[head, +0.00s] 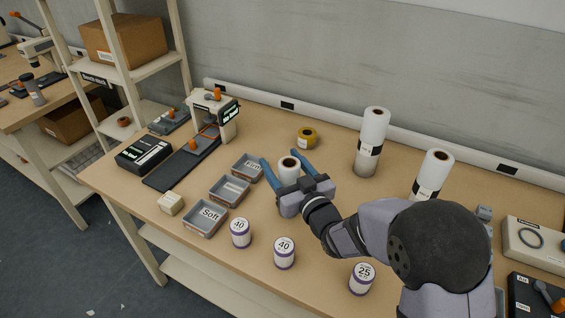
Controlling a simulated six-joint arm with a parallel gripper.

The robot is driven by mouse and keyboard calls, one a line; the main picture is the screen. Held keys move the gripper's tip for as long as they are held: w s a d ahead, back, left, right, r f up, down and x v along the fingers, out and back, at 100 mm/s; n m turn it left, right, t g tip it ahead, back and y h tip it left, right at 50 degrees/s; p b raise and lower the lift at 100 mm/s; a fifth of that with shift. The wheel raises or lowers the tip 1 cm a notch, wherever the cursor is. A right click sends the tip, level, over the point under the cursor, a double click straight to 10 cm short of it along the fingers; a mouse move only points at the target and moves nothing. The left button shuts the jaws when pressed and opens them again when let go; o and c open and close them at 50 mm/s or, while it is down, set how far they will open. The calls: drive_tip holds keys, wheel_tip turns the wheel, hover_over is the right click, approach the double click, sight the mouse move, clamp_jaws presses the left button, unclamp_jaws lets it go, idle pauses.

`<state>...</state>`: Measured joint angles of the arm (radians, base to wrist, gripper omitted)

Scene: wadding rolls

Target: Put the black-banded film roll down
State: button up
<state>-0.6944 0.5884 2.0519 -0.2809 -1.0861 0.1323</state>
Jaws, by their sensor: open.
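My gripper (280,157) is open, its two blue fingers spread on either side of a short white roll (288,172) with a dark core. The roll looks upright; the gripper body hides its lower part, so I cannot see its band or whether it touches the table or the fingers. Two tall white film rolls with black bands stand upright at the back right: one (375,125) is in full view, and the other (436,168) is partly hidden low down by my arm. My gripper is to the left of both.
Three grey trays (206,232) lie in a row left of my gripper, one marked Soft. Short purple-banded rolls marked 40 (240,240), 40 (284,260) and 25 (362,286) stand along the front. A yellow tape roll (307,145) lies behind. Clear table (330,180) lies right of the gripper.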

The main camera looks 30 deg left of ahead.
sight(294, 178)
drive_tip(key=shift+r, duration=0.25)
drive_tip(key=shift+s+d+f, duration=0.15)
drive_tip(key=shift+d, duration=0.15)
drive_tip(key=b+v, duration=0.1)
drive_tip(key=v, duration=0.4)
drive_tip(key=shift+s+d, duration=0.6)
drive_tip(key=shift+d, duration=0.15)
